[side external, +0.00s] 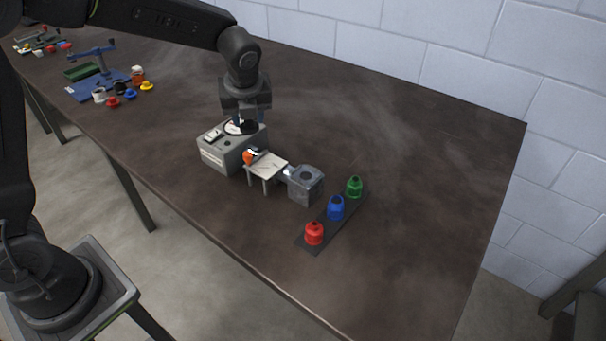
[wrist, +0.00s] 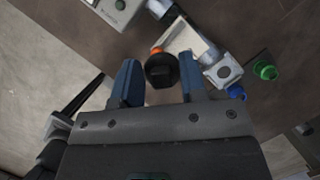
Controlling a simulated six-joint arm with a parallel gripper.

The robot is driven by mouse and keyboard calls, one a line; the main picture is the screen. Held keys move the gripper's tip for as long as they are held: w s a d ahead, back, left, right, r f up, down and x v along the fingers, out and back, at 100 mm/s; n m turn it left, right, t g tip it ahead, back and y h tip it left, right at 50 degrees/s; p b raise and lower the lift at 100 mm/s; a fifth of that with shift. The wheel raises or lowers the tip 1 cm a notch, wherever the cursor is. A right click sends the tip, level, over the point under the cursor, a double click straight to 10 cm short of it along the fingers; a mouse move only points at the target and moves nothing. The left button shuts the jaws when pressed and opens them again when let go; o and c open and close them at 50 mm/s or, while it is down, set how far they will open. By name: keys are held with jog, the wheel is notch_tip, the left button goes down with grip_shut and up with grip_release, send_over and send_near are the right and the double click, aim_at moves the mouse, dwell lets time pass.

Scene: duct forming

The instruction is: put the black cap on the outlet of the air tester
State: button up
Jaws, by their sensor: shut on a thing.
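My gripper (wrist: 161,72), with two blue fingers, is shut on the black cap (wrist: 161,69), a dark round piece with a raised bar. In the side view my gripper (side external: 243,122) is above the grey box of the air tester (side external: 222,153), and the held cap is hard to tell apart from the dark round shape there. A white stand (side external: 267,165) with an orange part (side external: 249,157) adjoins the box. I cannot tell which opening is the outlet.
Red (side external: 314,233), blue (side external: 336,208) and green (side external: 354,187) bottle-shaped pieces stand on a dark strip at the right. A blue fixture (side external: 97,80) with small coloured caps is at the far left. The table's right side is clear.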

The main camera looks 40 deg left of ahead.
jog(key=shift+w+d+r+m, duration=0.2)
jog(key=shift+w+r+m, duration=0.2)
jog(key=shift+w, duration=0.1)
jog(key=shift+w+d, duration=0.2)
jog(key=shift+d, duration=0.05)
send_over(304, 170)
jog(key=s+d, duration=0.1)
notch_tip(304, 170, down, 7)
jog(key=shift+r, duration=0.2)
jog(key=shift+d+f, duration=0.1)
jog(key=shift+f, duration=1.95)
jog(key=shift+f, duration=0.15)
jog(key=o, duration=0.9)
